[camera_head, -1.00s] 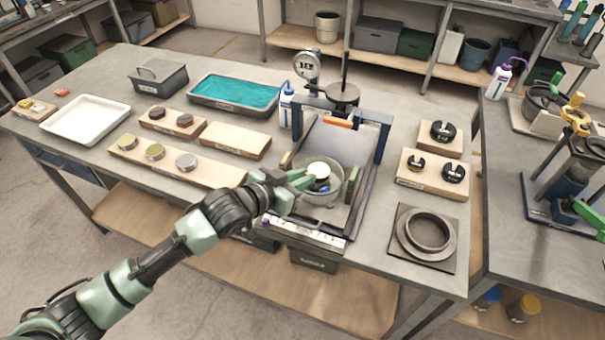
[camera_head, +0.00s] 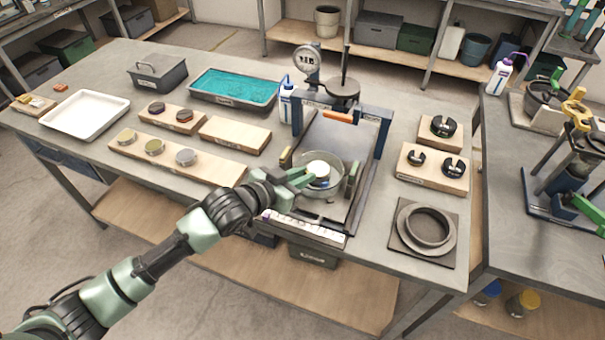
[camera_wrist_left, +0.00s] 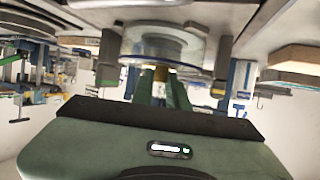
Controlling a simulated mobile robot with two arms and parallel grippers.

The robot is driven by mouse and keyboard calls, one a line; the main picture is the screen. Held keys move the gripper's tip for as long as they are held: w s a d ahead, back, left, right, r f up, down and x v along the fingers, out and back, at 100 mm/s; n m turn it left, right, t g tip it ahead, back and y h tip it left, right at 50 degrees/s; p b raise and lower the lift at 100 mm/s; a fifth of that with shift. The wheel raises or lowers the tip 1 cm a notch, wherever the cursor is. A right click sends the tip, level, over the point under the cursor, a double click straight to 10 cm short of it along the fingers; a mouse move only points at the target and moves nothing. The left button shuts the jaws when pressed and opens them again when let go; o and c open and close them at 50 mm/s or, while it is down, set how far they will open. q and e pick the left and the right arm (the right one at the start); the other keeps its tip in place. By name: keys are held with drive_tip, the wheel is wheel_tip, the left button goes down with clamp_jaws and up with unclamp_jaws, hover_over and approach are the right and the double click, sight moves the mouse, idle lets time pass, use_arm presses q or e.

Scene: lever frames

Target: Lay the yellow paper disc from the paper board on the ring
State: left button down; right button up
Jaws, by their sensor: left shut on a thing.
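My left gripper (camera_head: 302,180) reaches in from the left to the clear round vessel (camera_head: 334,187) on the press-like stand. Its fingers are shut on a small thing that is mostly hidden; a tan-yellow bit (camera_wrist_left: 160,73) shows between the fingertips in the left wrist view. A white round top (camera_head: 318,168) shows inside the vessel beside the fingertips. I cannot tell whether it is the held thing. A grey ring (camera_head: 426,227) lies on a dark square plate at the right. My right gripper is not in view.
The stand's blue frame (camera_head: 382,138) and a dial gauge (camera_head: 307,60) rise around and behind the vessel. An empty board (camera_head: 235,134), a teal-filled tray (camera_head: 233,88) and a white tray (camera_head: 86,114) stand left.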

use_arm(q)
drive_tip(key=shift+f, duration=0.15)
idle(0.6)
drive_tip(key=c, duration=1.3)
unclamp_jaws()
drive_tip(key=shift+s, duration=0.1)
